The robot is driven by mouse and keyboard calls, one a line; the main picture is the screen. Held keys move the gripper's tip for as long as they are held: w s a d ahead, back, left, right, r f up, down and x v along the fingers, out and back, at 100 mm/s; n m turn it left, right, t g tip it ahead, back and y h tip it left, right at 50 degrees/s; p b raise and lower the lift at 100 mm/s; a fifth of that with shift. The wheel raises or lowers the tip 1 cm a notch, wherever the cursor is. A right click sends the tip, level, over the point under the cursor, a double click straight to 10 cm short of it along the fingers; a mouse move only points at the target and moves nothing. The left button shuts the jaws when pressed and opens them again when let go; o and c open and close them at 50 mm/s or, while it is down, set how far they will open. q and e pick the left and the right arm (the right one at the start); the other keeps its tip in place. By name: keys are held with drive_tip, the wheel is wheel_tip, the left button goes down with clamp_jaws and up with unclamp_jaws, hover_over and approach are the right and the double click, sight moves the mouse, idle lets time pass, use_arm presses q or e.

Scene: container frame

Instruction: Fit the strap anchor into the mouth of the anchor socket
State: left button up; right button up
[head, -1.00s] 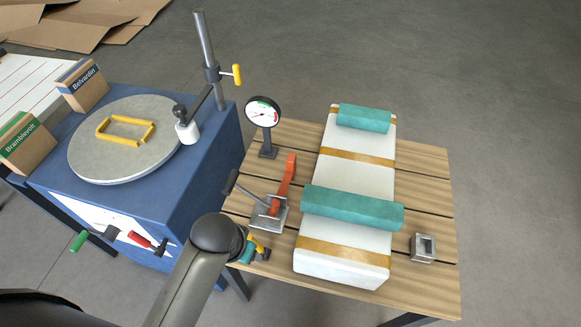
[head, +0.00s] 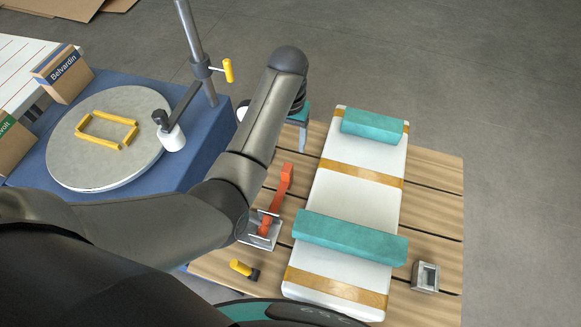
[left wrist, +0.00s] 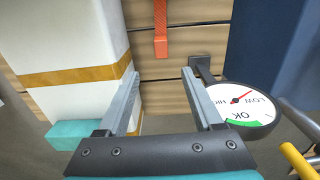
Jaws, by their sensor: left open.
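The grey metal box with a dark square opening, which looks like the anchor socket (head: 425,276), stands at the table's right front. A small yellow piece with a dark end (head: 243,269), possibly the strap anchor, lies near the table's front left edge, apart from the socket. My left gripper (head: 303,143) is over the back left of the table, left of the white padded block. In the left wrist view its two fingers (left wrist: 160,80) are spread, with only table slats between them. The socket is outside that view. My right gripper is not seen.
An orange strap (head: 283,185) with a metal bracket lies left of the white block (head: 332,202), which carries teal bars. The dial gauge (left wrist: 240,104) stands close beside one finger. A blue bench (head: 195,150) with a round plate is at left.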

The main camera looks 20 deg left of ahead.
sight(287, 168)
use_arm(q)
drive_tip(key=f, duration=0.1)
drive_tip(key=f+b, duration=0.1)
drive_tip(key=f, duration=0.2)
drive_tip(key=shift+s, duration=0.25)
wheel_tip(287, 168, down, 4)
drive_tip(key=shift+f+b, duration=0.25)
drive_tip(key=shift+b, duration=0.75)
drive_tip(key=shift+f, duration=0.45)
drive_tip(key=shift+f+b, duration=0.3)
drive_tip(key=shift+f, duration=0.05)
wheel_tip(287, 168, down, 4)
drive_tip(key=shift+a+f+b, duration=0.15)
drive_tip(key=shift+f+b, duration=0.1)
drive_tip(key=shift+b, duration=0.9)
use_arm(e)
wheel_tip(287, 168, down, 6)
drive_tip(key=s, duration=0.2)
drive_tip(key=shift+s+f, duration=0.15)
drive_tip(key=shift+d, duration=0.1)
use_arm(q)
clamp_jaws()
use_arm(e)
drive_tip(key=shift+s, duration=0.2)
use_arm(q)
drive_tip(key=shift+r, duration=0.1)
